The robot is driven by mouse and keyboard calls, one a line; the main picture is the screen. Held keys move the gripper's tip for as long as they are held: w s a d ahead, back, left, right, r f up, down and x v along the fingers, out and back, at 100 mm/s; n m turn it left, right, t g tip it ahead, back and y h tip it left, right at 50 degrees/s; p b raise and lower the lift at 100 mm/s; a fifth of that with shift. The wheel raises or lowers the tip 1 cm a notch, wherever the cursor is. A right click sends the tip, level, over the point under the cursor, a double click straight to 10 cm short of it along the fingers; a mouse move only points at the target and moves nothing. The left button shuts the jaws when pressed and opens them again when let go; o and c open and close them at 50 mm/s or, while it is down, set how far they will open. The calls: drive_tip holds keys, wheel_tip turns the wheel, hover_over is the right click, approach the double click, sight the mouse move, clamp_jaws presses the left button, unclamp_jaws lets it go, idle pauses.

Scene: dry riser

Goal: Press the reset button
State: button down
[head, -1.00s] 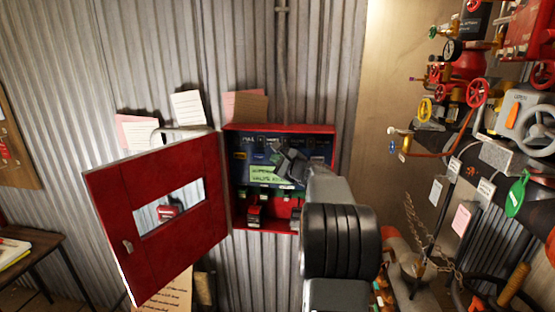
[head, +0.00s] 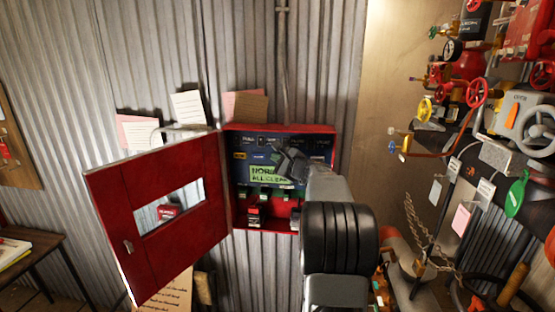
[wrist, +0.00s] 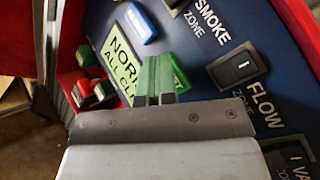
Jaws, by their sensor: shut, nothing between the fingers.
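The alarm panel (head: 243,143) is a dark blue face inside an open red cabinet. Its green display (head: 261,174) reads as normal, all clear, and also shows in the wrist view (wrist: 117,62). A blue button (wrist: 140,22) with a pale edge sits by the display in the wrist view. I can read no reset label on it. My gripper (head: 281,153) is shut and empty in front of the panel. In the wrist view its fingertips (wrist: 155,76) look green and overlap the display's edge. I cannot tell whether they touch the panel.
Rocker switches stand beside the display, including the flow switch (wrist: 241,65). Small red and green parts (wrist: 92,90) lie at the cabinet's lower edge. The open red door (head: 160,225) hangs at left. Valves and pipes, including a red handwheel (head: 477,93), crowd the right.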

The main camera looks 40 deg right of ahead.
drive_tip(key=shift+s, duration=0.1)
drive_tip(key=shift+s+a+b, duration=0.55)
drive_tip(key=shift+a+b, duration=0.1)
drive_tip(key=shift+b, duration=0.15)
drive_tip(key=shift+s+f, duration=0.1)
drive_tip(key=shift+s+a+b, duration=1.6)
drive_tip(key=shift+s+a, duration=0.1)
